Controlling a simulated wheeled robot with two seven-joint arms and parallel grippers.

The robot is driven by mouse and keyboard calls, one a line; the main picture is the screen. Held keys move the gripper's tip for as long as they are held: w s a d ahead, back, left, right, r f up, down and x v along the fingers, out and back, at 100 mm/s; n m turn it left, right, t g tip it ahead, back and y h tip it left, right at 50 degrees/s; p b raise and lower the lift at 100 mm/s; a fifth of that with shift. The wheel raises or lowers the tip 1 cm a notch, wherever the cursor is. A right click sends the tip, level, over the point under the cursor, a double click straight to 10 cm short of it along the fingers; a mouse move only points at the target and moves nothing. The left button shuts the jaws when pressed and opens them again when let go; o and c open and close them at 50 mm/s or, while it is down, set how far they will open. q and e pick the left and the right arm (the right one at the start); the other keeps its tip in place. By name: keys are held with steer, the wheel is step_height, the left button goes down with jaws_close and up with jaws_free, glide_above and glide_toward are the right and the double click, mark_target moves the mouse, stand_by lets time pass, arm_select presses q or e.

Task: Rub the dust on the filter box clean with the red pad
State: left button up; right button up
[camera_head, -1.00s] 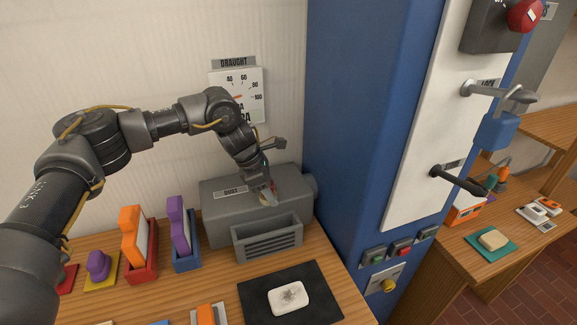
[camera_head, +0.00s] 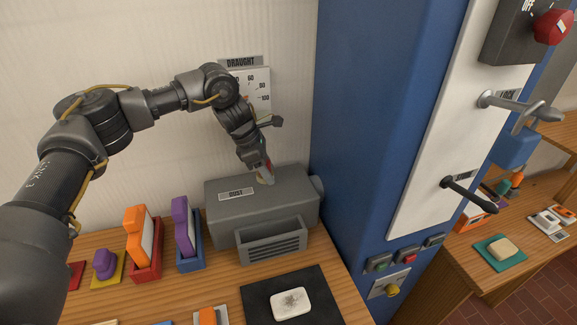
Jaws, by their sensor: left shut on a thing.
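The filter box is a grey box (camera_head: 290,202) with a DUST label (camera_head: 237,194) on its sloped top and a slatted front section. It stands on the wooden bench against the wall. My left gripper (camera_head: 265,177) points down at the back part of the box's top, right of the label. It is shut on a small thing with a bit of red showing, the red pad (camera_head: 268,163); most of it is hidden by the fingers. I cannot tell whether it touches the box. No dust is clearly visible on the top from here. My right gripper is not in view.
Purple and orange-white pieces in blue (camera_head: 190,253) and red (camera_head: 146,265) holders stand left of the box. A white smudged block (camera_head: 290,302) lies on a black mat (camera_head: 330,300) in front. A blue column (camera_head: 355,140) rises close on the right, with buttons and a lever.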

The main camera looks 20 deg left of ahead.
mark_target(269, 160)
arm_select(q)
steer(key=shift+w+r+p, duration=0.15)
steer(key=shift+r+p, duration=0.35)
steer(key=shift+r, duration=0.4)
steer(key=shift+a+r+p, duration=0.1)
steer(key=shift+r+p, duration=0.35)
steer(key=shift+r, duration=0.65)
